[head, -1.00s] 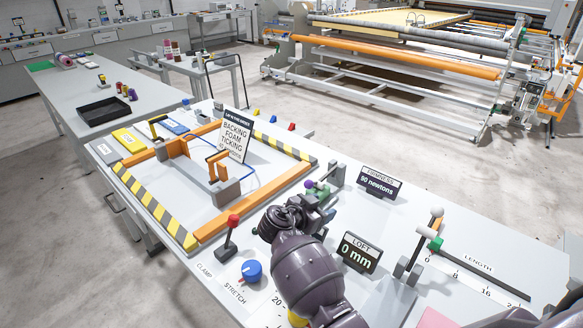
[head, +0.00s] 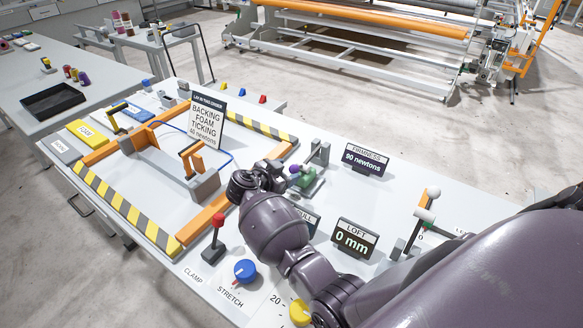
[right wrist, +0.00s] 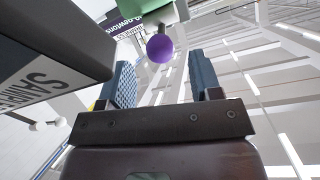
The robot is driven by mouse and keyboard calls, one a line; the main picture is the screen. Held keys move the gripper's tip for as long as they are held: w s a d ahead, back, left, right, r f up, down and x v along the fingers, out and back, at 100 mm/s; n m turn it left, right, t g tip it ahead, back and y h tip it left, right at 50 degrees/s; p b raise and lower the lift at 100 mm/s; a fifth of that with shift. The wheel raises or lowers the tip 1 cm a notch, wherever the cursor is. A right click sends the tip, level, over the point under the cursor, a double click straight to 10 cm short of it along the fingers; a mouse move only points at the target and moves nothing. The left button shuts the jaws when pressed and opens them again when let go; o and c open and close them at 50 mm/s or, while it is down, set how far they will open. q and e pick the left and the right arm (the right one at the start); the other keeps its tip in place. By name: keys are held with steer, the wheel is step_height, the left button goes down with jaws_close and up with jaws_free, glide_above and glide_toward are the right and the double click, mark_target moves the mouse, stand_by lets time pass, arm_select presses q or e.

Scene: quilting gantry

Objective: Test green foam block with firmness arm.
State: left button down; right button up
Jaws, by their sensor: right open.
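A green block (head: 311,184) sits at the firmness station, beside a grey upright post with an arm (head: 320,154). A purple ball knob (head: 294,169) shows by its near left side. My right gripper (head: 279,172) is close to the knob, its fingers partly hidden by its own wrist in the head view. In the right wrist view the gripper (right wrist: 162,78) is open, with blue pads apart. The purple knob (right wrist: 160,48) shows ahead of the gap between the pads, with the green block (right wrist: 152,9) behind it. My left gripper is not in view.
A firmness sign (head: 366,159) reading what looks like 90 newtons and a loft sign (head: 355,238) reading 0 mm stand nearby. A red-knobbed clamp lever (head: 217,224), a blue stretch dial (head: 245,271) and an orange frame (head: 208,222) lie left. A dark SAMPLE-labelled block (right wrist: 60,50) is close by.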

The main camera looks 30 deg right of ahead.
mark_target(291, 170)
steer(key=shift+x, duration=1.7)
steer(key=shift+c, duration=0.3)
jaws_close()
